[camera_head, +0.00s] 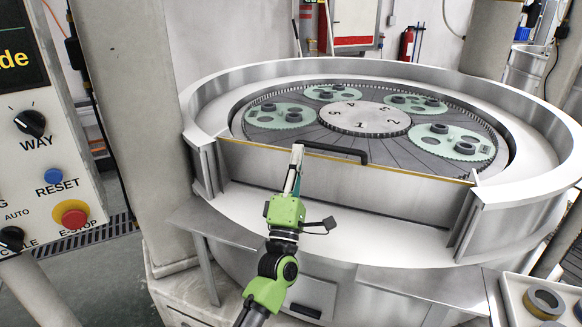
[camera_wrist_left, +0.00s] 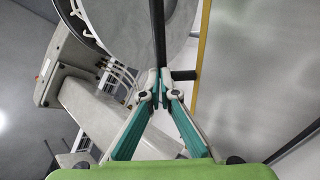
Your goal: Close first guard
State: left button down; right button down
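The guard (camera_head: 400,202) is a flat grey metal panel with a yellow top edge, across the front gap of the round machine's rim. It stands upright between slotted posts. Its black bar handle (camera_head: 345,154) runs along the top; the bar also shows in the left wrist view (camera_wrist_left: 159,35). My left gripper (camera_head: 296,152) is at the handle's left end. In the left wrist view its fingertips (camera_wrist_left: 160,88) close from both sides on the bar, with little gap left. The fingers partly hide the contact. My right gripper is in neither view.
Green carrier discs (camera_head: 457,143) with dark rings surround a numbered centre plate (camera_head: 368,119). A control panel (camera_head: 35,140) with a red stop button stands at left. A tray (camera_head: 515,296) with a ring part (camera_head: 543,303) is at lower right. Flat ledges stick out below the guard.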

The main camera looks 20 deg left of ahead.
aim_at(304, 143)
pick_arm(q)
jog(key=shift+w+d+f+b+x, duration=0.1)
jog(key=shift+b+x, duration=0.2)
jog(key=shift+x, duration=0.4)
jog(key=shift+w+d+f+b+x, duration=0.15)
jog(key=shift+b+x, duration=0.2)
jog(key=shift+x, duration=0.4)
jog(key=shift+d+r+b+x, duration=0.1)
jog(key=shift+b+x, duration=0.2)
jog(key=shift+x, duration=0.4)
jog(key=shift+f, duration=0.1)
jog(key=shift+f, duration=0.15)
